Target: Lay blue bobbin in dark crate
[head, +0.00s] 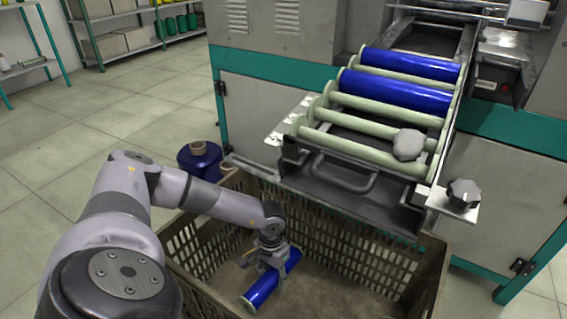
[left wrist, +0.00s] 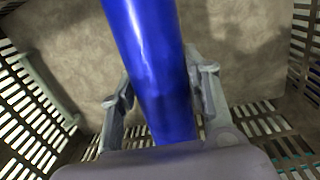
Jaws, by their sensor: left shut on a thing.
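My left gripper (head: 270,265) reaches down inside the dark crate (head: 335,228) and is shut on a blue bobbin (head: 262,290). The bobbin lies slantwise across the jaws, low in the crate near its left part. In the left wrist view the blue bobbin (left wrist: 155,60) runs between the two fingers of the left gripper (left wrist: 163,100), with the crate floor (left wrist: 65,55) beyond it. I cannot tell whether the bobbin touches the floor. Two more blue bobbins (head: 395,90) lie on the machine's roller rack. My right gripper is not in view.
The machine's roller rack (head: 365,152), with pale green rollers and a tray handle, overhangs the crate's back side. A grey knob (head: 463,193) sticks out at the rack's right. A blue spool (head: 200,160) stands on the floor behind my left arm. The crate's right part is free.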

